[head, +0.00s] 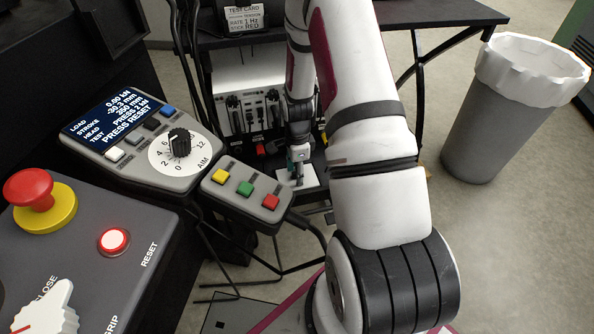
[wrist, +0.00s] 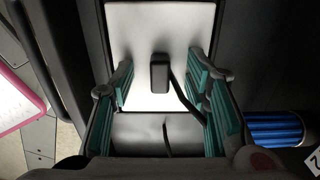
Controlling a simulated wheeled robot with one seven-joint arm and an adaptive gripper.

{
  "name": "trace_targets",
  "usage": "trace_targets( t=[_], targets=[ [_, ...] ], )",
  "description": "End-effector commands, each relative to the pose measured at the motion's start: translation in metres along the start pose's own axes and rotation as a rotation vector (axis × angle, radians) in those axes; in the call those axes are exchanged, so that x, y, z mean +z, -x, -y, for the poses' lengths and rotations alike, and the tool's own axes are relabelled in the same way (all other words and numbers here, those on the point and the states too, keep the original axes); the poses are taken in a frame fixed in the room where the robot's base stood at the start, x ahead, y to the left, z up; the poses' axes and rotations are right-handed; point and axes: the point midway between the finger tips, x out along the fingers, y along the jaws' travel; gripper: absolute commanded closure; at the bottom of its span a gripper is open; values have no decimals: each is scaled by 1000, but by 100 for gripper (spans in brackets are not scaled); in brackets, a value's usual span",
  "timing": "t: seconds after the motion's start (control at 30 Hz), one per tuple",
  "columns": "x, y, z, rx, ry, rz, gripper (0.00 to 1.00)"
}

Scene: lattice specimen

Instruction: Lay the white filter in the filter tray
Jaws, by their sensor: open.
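A flat white piece, which looks like the white filter (wrist: 135,38), lies below my gripper (wrist: 160,80) in the wrist view, with a small black upright grip (wrist: 160,72) at its middle. My gripper is open, its teal-padded fingers on either side of the black grip with gaps to both. In the head view my gripper (head: 297,160) reaches down over the white piece (head: 310,179), which is partly hidden by my arm. Dark edges border the white piece in the wrist view. I cannot tell whether they belong to the filter tray.
A button box (head: 245,190) and a dial console (head: 150,150) stand left of my arm in the head view. A red stop button (head: 35,190) is further left. A grey bin (head: 490,130) with a white liner stands right. A blue cylinder (wrist: 275,131) lies right in the wrist view.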

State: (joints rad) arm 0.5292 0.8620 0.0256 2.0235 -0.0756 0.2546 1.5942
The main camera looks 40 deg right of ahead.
Motion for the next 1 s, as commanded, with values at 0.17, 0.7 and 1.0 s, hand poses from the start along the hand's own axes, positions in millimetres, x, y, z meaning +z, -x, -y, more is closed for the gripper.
trace_targets(
  t=[0.17, 0.7, 1.0],
  targets=[
    [0, 0, 0, -1, 0, 0, 43],
    [0, 15, 2, -6, 1, -1, 43],
    [0, 35, 3, -9, 1, -1, 43]
  ],
)
